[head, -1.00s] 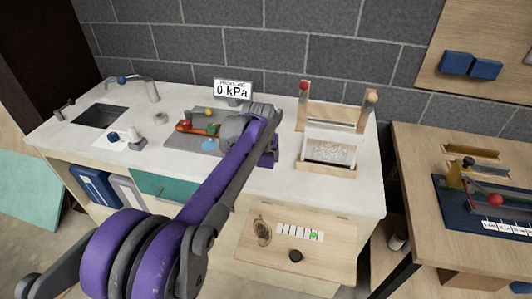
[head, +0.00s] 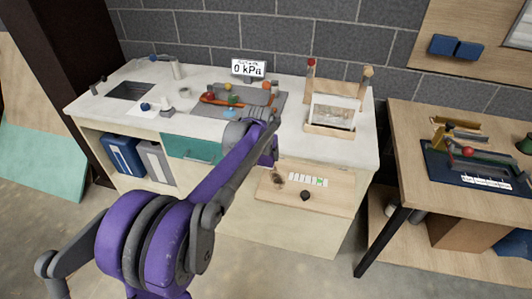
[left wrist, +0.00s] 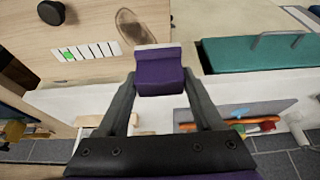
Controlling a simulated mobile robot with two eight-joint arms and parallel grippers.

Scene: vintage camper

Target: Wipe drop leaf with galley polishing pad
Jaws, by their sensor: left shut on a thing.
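The drop leaf (head: 325,201) is a pale wooden panel at the counter's front. It bears a dark smudge (head: 278,181), a white strip with one green square, and a black knob (head: 305,195). It also shows at the upper left of the left wrist view (left wrist: 95,22), where the smudge is a brownish oval (left wrist: 131,27). My left gripper (left wrist: 158,80) is shut on a purple block with a pale end, seemingly the polishing pad (left wrist: 158,75). The pad is by the counter's front edge, left of the leaf; contact cannot be told. My right gripper is not in view.
The counter (head: 290,140) carries a grey tray (head: 205,108) with coloured parts, a 0 kPa display (head: 248,67) and a wooden frame (head: 330,127). A teal drawer front (head: 190,148) lies left of the leaf. A wooden table (head: 415,130) stands at right.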

